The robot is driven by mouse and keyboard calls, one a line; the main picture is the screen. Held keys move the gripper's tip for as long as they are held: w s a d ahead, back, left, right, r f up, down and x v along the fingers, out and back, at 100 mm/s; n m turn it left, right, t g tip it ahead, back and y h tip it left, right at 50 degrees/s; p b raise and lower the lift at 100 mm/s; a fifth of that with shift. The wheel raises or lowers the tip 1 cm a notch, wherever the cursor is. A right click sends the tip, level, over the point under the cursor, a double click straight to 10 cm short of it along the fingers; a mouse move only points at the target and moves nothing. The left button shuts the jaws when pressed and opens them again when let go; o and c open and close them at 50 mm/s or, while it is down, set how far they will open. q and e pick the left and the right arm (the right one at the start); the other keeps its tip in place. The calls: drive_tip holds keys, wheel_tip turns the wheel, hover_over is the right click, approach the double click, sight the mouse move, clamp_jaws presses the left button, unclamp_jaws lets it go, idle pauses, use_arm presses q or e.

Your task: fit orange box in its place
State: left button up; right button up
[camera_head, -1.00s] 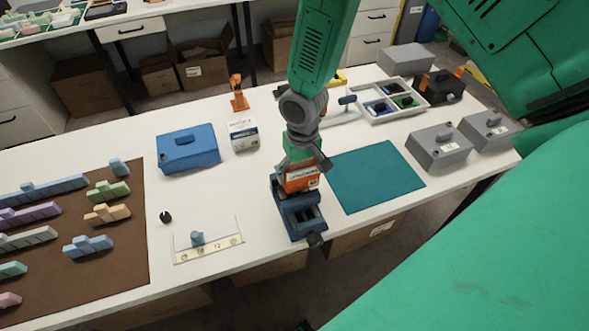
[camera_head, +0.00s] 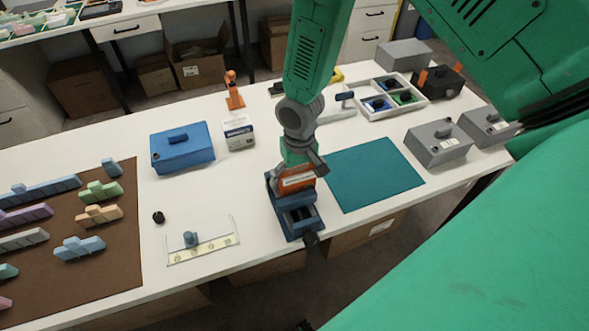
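The orange box (camera_head: 297,181), with a white label band, is at the back end of a blue vise-like fixture (camera_head: 302,222) near the table's front edge. My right gripper (camera_head: 298,170) points down from above, with its grey fingers around the upper part of the box. It appears shut on the box. The box's lower part is hidden by the fixture, so I cannot tell whether it rests on it or how deep it sits. My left gripper is not in view.
A teal mat (camera_head: 374,174) lies right of the fixture. A blue case (camera_head: 183,150), a white carton (camera_head: 239,134) and grey boxes (camera_head: 437,147) stand farther back. A clear stand (camera_head: 203,248) is at front left. Coloured blocks lie on a brown mat (camera_head: 112,253).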

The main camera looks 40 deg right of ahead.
sight(292, 170)
drive_tip(key=shift+a+r, duration=0.15)
drive_tip(key=shift+a, duration=0.2)
drive_tip(key=shift+a+r, duration=0.2)
drive_tip(key=shift+r, duration=0.1)
wheel_tip(292, 170, up, 5)
drive_tip(key=shift+w+a+f, duration=0.15)
drive_tip(key=shift+f, duration=0.05)
drive_tip(key=r, duration=0.2)
drive_tip(key=d+r, duration=0.1)
drive_tip(key=r, duration=0.1)
drive_tip(key=d+r, duration=0.1)
drive_tip(key=r, duration=0.1)
drive_tip(key=shift+d, duration=0.2)
drive_tip(key=shift+a+r, duration=0.3)
drive_tip(key=shift+a, duration=0.5)
